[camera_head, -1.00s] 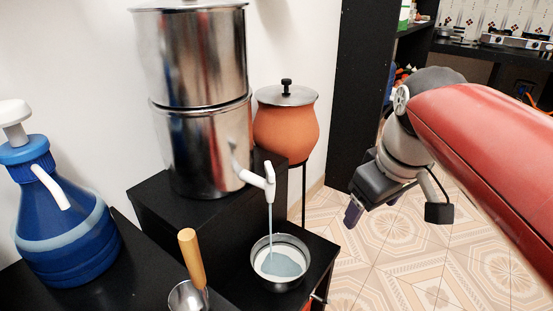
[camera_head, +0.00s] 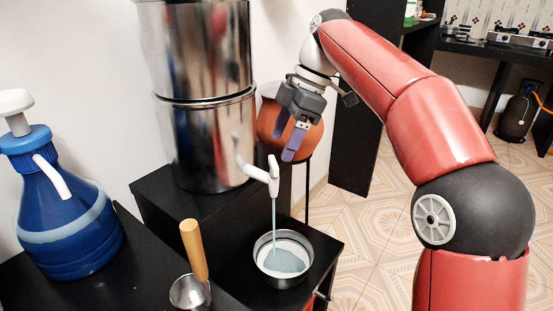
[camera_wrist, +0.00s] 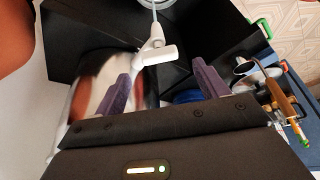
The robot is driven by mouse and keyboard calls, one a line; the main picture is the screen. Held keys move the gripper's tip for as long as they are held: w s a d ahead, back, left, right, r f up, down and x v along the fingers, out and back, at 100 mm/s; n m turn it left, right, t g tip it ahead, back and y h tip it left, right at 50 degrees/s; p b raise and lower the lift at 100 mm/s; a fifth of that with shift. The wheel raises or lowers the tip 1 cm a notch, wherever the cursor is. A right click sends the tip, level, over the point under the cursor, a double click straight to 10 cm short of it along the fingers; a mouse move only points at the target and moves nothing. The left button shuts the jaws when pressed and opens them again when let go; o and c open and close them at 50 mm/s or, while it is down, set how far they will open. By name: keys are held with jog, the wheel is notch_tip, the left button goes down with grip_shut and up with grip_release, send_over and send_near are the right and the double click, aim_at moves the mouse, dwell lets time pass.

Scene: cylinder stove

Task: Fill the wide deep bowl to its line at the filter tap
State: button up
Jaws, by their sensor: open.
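The wide deep bowl (camera_head: 271,279) is steel and stands upright on the low black shelf under the tap, in the head view. Bluish water (camera_head: 286,262) lies in it; I cannot make out its fill line. The white filter tap (camera_head: 262,172) on the steel filter (camera_head: 207,135) is running, its stream falling into the bowl. My gripper (camera_head: 289,143) is open and empty, just above and right of the tap, its purple fingers pointing down. In the wrist view the tap (camera_wrist: 153,50) shows just beyond and between the fingertips (camera_wrist: 165,82), apparently untouched.
A wooden-handled ladle (camera_head: 192,262) stands left of the bowl. A blue pump bottle (camera_head: 66,225) is farther left. An orange clay pot (camera_head: 312,139) stands behind my gripper. Tiled floor (camera_head: 378,235) is open to the right.

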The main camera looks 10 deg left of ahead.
aim_at(274, 161)
jog(key=shift+b+x, duration=0.45)
jog(key=shift+x, duration=1.9)
jog(key=shift+c, duration=0.3)
jog(key=c, duration=0.9)
jog(key=shift+d, duration=0.1)
jog(key=shift+m, duration=0.4)
jog(key=m+t, duration=0.2)
jog(key=m, duration=0.2)
jog(key=shift+s, duration=0.15)
jog(key=shift+s+m+t, duration=0.1)
jog(key=shift+m+t, duration=0.8)
jog(key=shift+m, duration=1.5)
jog(key=o, duration=1)
jog(key=shift+c, duration=0.2)
